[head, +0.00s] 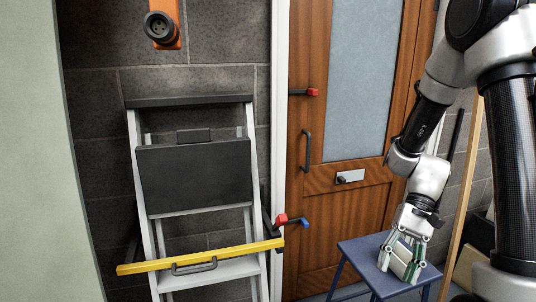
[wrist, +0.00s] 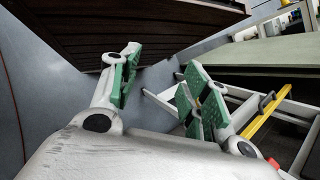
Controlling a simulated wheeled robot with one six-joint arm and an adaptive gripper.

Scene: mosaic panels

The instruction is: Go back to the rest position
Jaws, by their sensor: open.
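My gripper (head: 404,262) hangs from my arm at the right of the head view, in front of a small blue stool in the picture. Its green-padded fingers are spread apart. In the wrist view my gripper (wrist: 165,82) is open, with nothing between the fingers and grey floor behind them. I cannot tell how far it is from the stool top.
The blue stool (head: 353,250) stands before a wooden door (head: 312,180) with a dark handle. A stepladder (head: 192,208) with a yellow bar (head: 228,254) across it leans at the left. An orange fixture (head: 163,22) hangs above. Grey floor (wrist: 62,100) is clear.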

